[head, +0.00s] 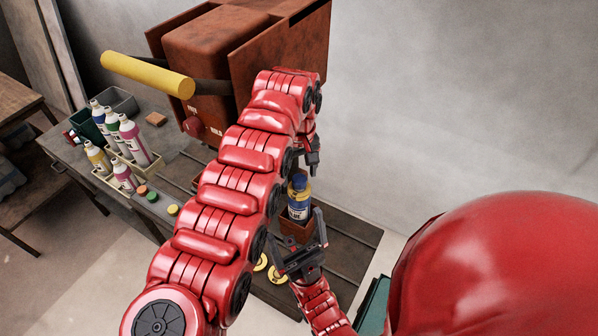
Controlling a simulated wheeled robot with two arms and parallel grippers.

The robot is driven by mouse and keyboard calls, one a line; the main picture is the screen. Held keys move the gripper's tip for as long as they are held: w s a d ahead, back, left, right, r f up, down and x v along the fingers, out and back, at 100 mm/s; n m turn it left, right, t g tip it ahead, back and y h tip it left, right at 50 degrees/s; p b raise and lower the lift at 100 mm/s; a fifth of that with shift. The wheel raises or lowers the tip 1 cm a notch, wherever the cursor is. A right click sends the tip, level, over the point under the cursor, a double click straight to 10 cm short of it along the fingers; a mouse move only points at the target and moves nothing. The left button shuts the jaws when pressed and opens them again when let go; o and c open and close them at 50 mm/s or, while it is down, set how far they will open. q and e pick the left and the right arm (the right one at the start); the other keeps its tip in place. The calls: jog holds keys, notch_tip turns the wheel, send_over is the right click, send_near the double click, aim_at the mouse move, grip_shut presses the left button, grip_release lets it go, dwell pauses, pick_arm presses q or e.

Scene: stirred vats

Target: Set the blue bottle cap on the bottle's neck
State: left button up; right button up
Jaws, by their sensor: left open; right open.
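The bottle (299,208), with a label that seems to read BLUE, stands upright in a brown holder (303,233) on the bench. The blue cap (299,181) shows at the top of the bottle, over the neck; I cannot tell whether it is fully seated. My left gripper (313,168) is open, just above and slightly right of the cap, pointing down and apart from it as far as I can see. My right gripper (300,232) is open in front of the holder, its fingers spread on either side of the holder's near part. My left arm hides part of the bench left of the bottle.
A rusty machine (215,55) with a yellow handle (147,75) stands behind. Several bottles stand in a tray (105,178) at left. Loose orange, green and yellow caps (152,197) lie beside it. Yellow rings (277,274) lie left of my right gripper. The bench's right end (362,240) is clear.

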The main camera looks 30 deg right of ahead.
pick_arm(q)
jog(key=shift+r, duration=0.6)
notch_tip(320, 180, up, 3)
jog(key=shift+r+p, duration=0.1)
jog(key=shift+p, duration=0.55)
notch_tip(320, 180, up, 8)
jog(key=p, duration=0.7)
jog(key=shift+f+p, duration=0.25)
jog(key=shift+p, duration=0.05)
